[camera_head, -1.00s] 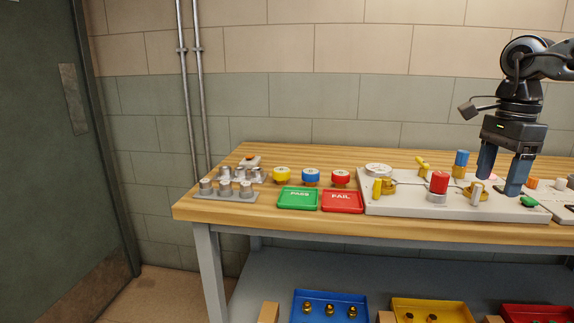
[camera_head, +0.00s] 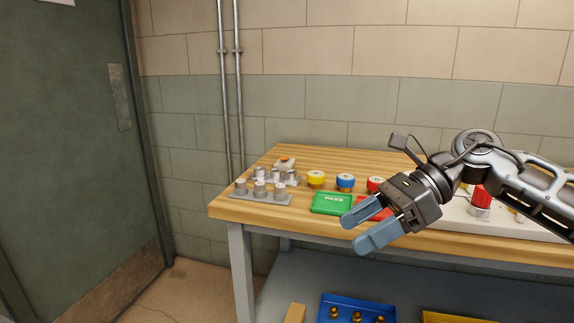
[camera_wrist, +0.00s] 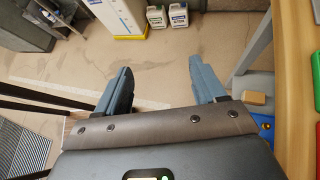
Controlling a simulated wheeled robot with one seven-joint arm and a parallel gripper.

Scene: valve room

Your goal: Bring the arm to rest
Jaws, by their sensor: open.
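My gripper (camera_head: 360,228) is open and empty in the head view. It points to the left and slightly down, in front of the bench's front edge. Its blue-grey fingers also show spread apart in the wrist view (camera_wrist: 165,88), with bare floor between and beyond them. My arm reaches in from the right and hides part of the pale valve board (camera_head: 452,212) and much of the red FAIL tray (camera_head: 364,203).
The wooden bench (camera_head: 232,204) holds a green PASS tray (camera_head: 331,203), yellow (camera_head: 316,179), blue (camera_head: 346,182) and red (camera_head: 375,184) knobs, and grey fittings (camera_head: 261,194). A blue bin (camera_head: 345,302) sits on the shelf below. Floor left of the bench is clear.

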